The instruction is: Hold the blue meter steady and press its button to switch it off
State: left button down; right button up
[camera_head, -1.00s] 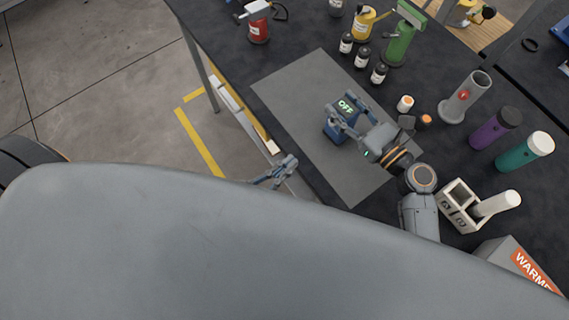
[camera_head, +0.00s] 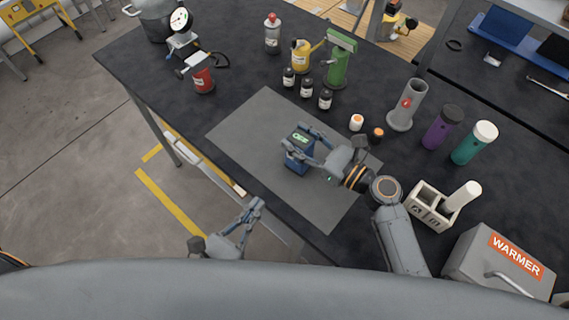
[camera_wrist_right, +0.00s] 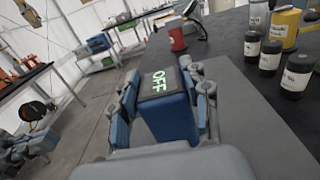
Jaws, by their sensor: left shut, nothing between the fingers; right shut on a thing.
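The blue meter (camera_head: 298,158) stands on the grey mat (camera_head: 240,128) on the dark table. Its dark top display shows green "OFF", which reads clearly in the right wrist view on the meter (camera_wrist_right: 168,118). My right gripper (camera_head: 303,146) is shut on the meter, with a finger on each side of it. My left gripper (camera_head: 256,204) is shut and empty, off the table's front edge, lower left of the meter and apart from it. The button cannot be made out.
Small dark bottles (camera_head: 306,88) stand behind the mat. White and orange caps (camera_head: 356,122) lie right of it. The mat's left part is clear.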

jog(key=shift+s+d+f, duration=0.1)
jog(key=shift+f, duration=0.25)
jog(key=o, duration=1.5)
jog(key=shift+r, duration=0.15)
jog(key=shift+c, duration=0.2)
